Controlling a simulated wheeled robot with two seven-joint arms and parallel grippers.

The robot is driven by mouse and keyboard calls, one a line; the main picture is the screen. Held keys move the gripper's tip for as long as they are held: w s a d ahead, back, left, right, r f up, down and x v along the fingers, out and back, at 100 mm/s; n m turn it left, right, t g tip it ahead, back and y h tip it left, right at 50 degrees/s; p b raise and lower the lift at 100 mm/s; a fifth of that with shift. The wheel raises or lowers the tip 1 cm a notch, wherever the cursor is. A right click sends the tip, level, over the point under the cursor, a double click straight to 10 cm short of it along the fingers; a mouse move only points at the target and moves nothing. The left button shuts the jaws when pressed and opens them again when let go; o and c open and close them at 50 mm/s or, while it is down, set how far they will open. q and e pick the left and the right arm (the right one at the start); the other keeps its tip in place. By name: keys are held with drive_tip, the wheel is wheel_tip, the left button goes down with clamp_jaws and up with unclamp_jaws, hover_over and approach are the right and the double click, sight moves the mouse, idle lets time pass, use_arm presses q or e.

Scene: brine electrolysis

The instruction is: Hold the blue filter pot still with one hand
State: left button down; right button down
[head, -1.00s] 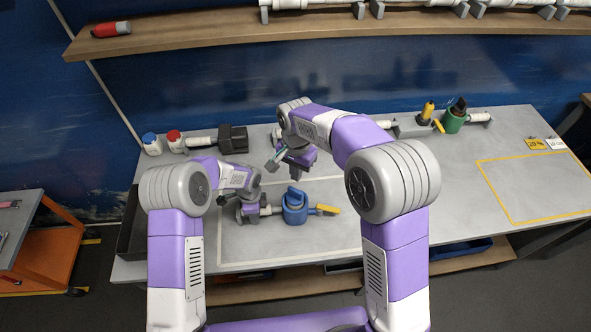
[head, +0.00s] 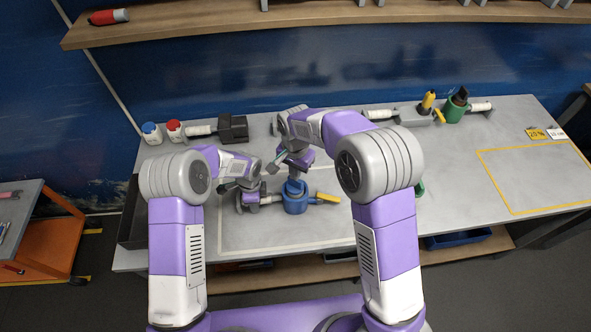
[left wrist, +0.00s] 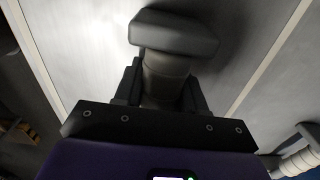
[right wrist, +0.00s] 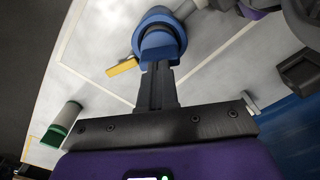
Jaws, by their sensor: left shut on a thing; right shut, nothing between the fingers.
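The blue filter pot (head: 296,199) stands on the table in the marked area, with a yellow tab (head: 328,197) on its right. My right gripper (head: 296,178) is shut and empty, pointing down over the pot's top. In the right wrist view its fingers (right wrist: 157,85) overlap the near rim of the pot (right wrist: 158,42); whether they touch cannot be told. My left gripper (head: 250,200) is left of the pot, shut on a grey T-shaped piece (left wrist: 174,34). A white tube (head: 272,199) lies between that gripper and the pot.
A dark block with a white tube (head: 232,129) and two bottles, blue-capped (head: 151,133) and red-capped (head: 174,131), stand at the back left. A green pot (head: 455,107) stands at the back right. A yellow-outlined area (head: 535,180) at the right is empty.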

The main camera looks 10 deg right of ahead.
drive_tip(key=shift+r, duration=2.05)
use_arm(q)
drive_tip(key=c, duration=0.6)
unclamp_jaws()
drive_tip(key=shift+o, duration=0.2)
wheel_tip(320, 180, up, 12)
drive_tip(key=shift+r, duration=0.1)
